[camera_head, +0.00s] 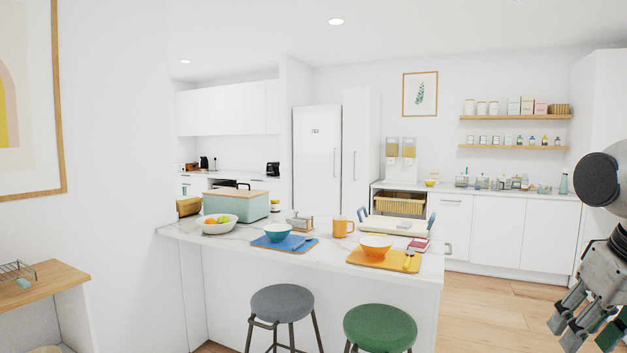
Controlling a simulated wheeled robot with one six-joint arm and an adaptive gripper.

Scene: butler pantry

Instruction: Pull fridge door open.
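The tall white fridge (314,185) stands at the back, left of the picture's middle, with small dark lettering high on its front. Its door looks closed. A slim vertical handle (334,164) runs along the door's right side. My gripper (588,330) is at the lower right edge, pointing down, partly cut off by the frame. Its fingers look spread apart, with nothing seen between them. It is far from the fridge and touches nothing that I can see.
A white island (330,300) with bowls, trays and a teal box stands between me and the fridge. A grey stool (281,303) and a green stool (380,328) stand before it. Wooden floor (495,312) is clear right of the island. A tall cabinet (366,130) adjoins the fridge.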

